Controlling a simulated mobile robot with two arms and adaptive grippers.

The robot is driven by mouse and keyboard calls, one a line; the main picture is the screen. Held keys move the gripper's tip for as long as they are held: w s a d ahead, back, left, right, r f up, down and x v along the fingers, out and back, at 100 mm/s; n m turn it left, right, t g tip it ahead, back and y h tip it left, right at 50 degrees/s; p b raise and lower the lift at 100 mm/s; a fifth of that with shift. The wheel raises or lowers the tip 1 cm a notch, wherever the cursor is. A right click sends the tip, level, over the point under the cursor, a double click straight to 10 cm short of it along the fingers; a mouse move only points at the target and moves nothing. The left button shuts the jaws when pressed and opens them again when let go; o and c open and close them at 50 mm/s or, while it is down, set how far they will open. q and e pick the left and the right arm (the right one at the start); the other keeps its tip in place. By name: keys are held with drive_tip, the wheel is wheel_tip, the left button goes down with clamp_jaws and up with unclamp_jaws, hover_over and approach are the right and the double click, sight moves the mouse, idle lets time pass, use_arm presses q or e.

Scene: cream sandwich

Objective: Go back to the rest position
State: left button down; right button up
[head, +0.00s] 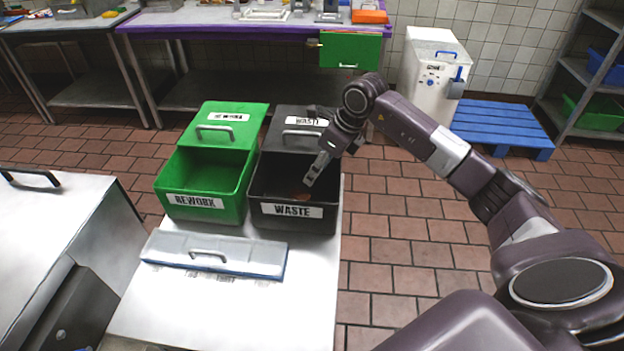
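My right gripper (313,174) hangs over the black WASTE bin (296,221), its fingertips pointing down at the bin's opening. Its fingers are small and seen from the side, so I cannot tell whether they are open or shut. A small reddish-brown round thing (302,196) shows inside the bin, just below the fingertips; what it is I cannot tell. My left gripper is not in view.
A green REWORK bin (199,212) stands open beside the WASTE bin on a white table (225,314). A pale lid with a handle (213,254) lies in front. A purple-edged workbench (240,30), white machine (432,75) and blue pallet (500,122) stand behind. Tiled floor at right is clear.

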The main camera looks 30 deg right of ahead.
drive_tip(key=shift+s+r, duration=0.15)
drive_tip(key=shift+r, duration=0.1)
idle(0.3)
